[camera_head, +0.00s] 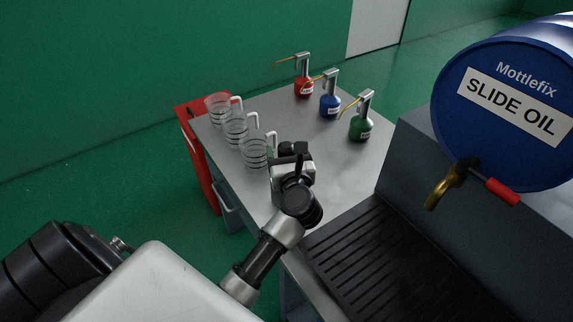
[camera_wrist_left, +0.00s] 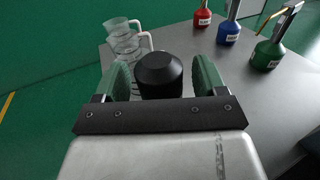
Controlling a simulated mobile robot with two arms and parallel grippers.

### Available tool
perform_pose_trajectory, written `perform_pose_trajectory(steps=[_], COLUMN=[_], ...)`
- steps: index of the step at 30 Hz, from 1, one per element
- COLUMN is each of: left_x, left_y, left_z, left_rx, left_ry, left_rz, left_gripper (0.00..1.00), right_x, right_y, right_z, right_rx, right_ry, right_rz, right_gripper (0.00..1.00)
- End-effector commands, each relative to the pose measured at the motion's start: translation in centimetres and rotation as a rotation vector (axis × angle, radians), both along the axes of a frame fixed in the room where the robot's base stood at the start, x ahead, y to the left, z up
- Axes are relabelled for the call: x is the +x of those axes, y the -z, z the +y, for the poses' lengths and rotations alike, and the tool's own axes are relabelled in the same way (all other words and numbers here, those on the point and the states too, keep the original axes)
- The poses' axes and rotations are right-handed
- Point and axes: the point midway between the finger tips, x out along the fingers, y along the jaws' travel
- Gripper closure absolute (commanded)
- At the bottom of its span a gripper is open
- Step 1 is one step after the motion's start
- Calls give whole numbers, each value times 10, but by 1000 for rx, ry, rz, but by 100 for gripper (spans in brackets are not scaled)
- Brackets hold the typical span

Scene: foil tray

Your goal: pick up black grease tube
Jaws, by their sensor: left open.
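The black grease tube (camera_wrist_left: 160,76) stands between the two green fingers of my left gripper (camera_wrist_left: 162,78) in the left wrist view. The fingers are open, with a narrow gap showing on each side of the tube. The lower part of the tube is hidden behind the gripper's dark crossbar. In the head view my left gripper (camera_head: 291,160) is over the grey table, close to the nearest clear jug. A dark shape shows at its far end there, but it is too small to tell tube from gripper. My right gripper is not in view.
Three clear measuring jugs (camera_head: 235,130) line the table's left edge. Red (camera_head: 304,87), blue (camera_head: 330,107) and green (camera_head: 361,127) oil cans stand at the back right. A blue drum (camera_head: 500,150) with a brass tap is at right, beside a slatted black tray (camera_head: 390,265).

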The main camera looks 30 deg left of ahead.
Motion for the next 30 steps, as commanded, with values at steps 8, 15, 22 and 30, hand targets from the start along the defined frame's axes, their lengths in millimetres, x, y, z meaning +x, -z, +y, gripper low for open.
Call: perform_pose_trajectory(steps=[8, 15, 22, 30], left_x=[0, 0, 0, 0], left_y=[0, -1, -4, -49], left_z=[-1, -1, -1, -1], left_rx=[0, 1, 0, -3], left_ry=[0, 1, 1, 0], left_rz=[0, -2, -4, -10], left_gripper=[56, 87, 87, 87], right_x=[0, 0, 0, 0], right_y=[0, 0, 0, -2], right_z=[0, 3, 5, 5], right_rx=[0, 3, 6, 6], right_ry=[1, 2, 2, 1], right_rz=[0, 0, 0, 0], right_gripper=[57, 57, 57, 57])
